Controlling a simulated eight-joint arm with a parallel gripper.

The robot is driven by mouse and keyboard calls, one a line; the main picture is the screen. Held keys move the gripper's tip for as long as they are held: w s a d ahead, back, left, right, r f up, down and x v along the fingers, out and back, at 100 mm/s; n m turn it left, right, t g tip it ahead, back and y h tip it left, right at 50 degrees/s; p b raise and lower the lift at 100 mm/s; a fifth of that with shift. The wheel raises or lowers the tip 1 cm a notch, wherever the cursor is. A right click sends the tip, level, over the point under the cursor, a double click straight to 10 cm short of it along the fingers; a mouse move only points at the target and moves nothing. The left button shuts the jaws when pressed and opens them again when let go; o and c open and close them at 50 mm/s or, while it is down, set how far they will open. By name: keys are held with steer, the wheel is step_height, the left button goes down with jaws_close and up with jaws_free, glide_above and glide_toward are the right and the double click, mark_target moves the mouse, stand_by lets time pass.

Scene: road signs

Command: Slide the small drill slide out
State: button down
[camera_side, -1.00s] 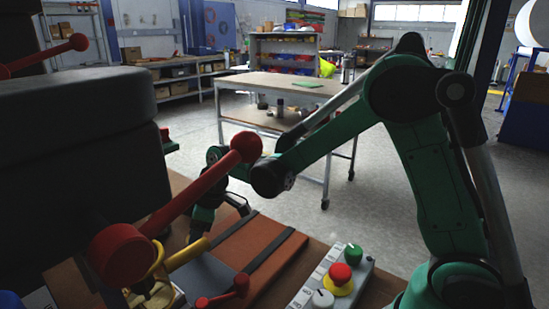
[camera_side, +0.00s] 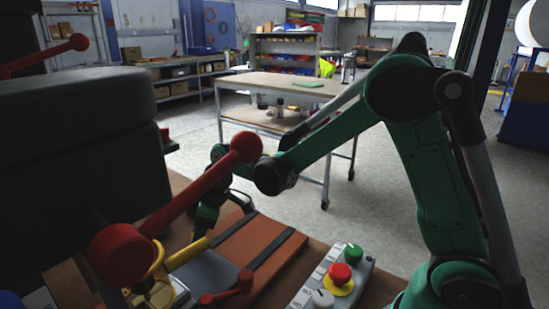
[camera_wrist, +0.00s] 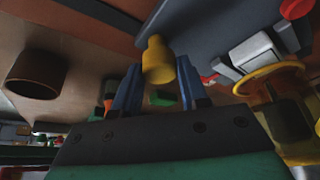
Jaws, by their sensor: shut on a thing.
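A yellow cylindrical handle (camera_side: 188,254) projects from the machine beside a grey slide plate (camera_side: 208,275). I take this grey plate to be the small drill slide, but cannot be certain. My gripper (camera_side: 207,222) is at the far end of the yellow handle, partly hidden behind the red-knobbed lever. In the wrist view the blue fingers of my gripper (camera_wrist: 158,82) stand on either side of the yellow handle (camera_wrist: 158,60) and are shut on it. The grey plate (camera_wrist: 205,30) lies just beyond the handle there.
A red lever with a ball knob (camera_side: 246,147) crosses close in front of my gripper. A brown block with dark strips (camera_side: 262,245) lies to the right. A button box (camera_side: 332,280) is at the front right. A yellow ring (camera_wrist: 270,76) is near the fingers.

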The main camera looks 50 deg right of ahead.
steer(key=d, duration=1.6)
steer(key=shift+d, duration=0.15)
steer(key=shift+c, duration=2.3)
jaws_free()
steer(key=v, duration=0.5)
steer(key=shift+s+r, duration=0.1)
steer(key=shift+r, duration=0.2)
